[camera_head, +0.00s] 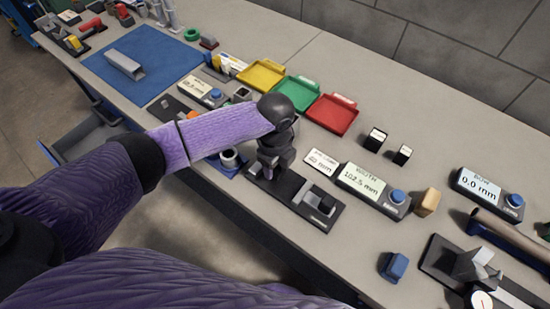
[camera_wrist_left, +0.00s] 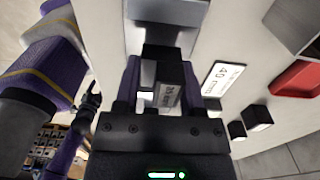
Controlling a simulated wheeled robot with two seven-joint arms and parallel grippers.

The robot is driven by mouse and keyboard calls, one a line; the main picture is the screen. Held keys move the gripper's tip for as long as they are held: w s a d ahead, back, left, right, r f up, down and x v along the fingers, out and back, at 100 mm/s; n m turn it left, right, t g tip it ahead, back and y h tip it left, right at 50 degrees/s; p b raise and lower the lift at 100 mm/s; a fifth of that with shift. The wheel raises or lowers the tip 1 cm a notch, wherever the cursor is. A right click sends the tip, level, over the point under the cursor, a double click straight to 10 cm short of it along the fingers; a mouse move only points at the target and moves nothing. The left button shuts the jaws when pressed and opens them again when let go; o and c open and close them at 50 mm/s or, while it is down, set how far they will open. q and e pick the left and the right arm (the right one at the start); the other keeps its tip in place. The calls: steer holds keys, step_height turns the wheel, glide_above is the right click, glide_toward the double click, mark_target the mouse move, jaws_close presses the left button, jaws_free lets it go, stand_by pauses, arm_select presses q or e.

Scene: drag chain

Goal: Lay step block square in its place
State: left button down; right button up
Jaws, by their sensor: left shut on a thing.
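My left gripper (camera_head: 272,168) is shut on a dark step block (camera_wrist_left: 167,93). In the head view the gripper hides most of the block. The gripper is over the left part of a long black fixture (camera_head: 330,211) near the table's front edge. I cannot tell whether the block touches the fixture. A card reading 40 mm (camera_head: 322,162) lies just behind the fixture.
Two black blocks with white labels (camera_head: 375,139) stand behind the width display (camera_head: 361,183). Yellow, green and red trays (camera_head: 331,115) line the back. A blue block (camera_head: 394,266) and a tan block (camera_head: 427,202) stand to the right. Bare table lies right of the fixture.

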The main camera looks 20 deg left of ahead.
arm_select(q)
steer(key=shift+r, duration=0.1)
stand_by(0.4)
steer(key=shift+p, duration=0.35)
stand_by(0.3)
steer(key=shift+p, duration=0.3)
steer(key=shift+f+b, duration=1.05)
steer(key=shift+f, duration=0.4)
stand_by(0.8)
steer(key=shift+c, duration=0.5)
jaws_free()
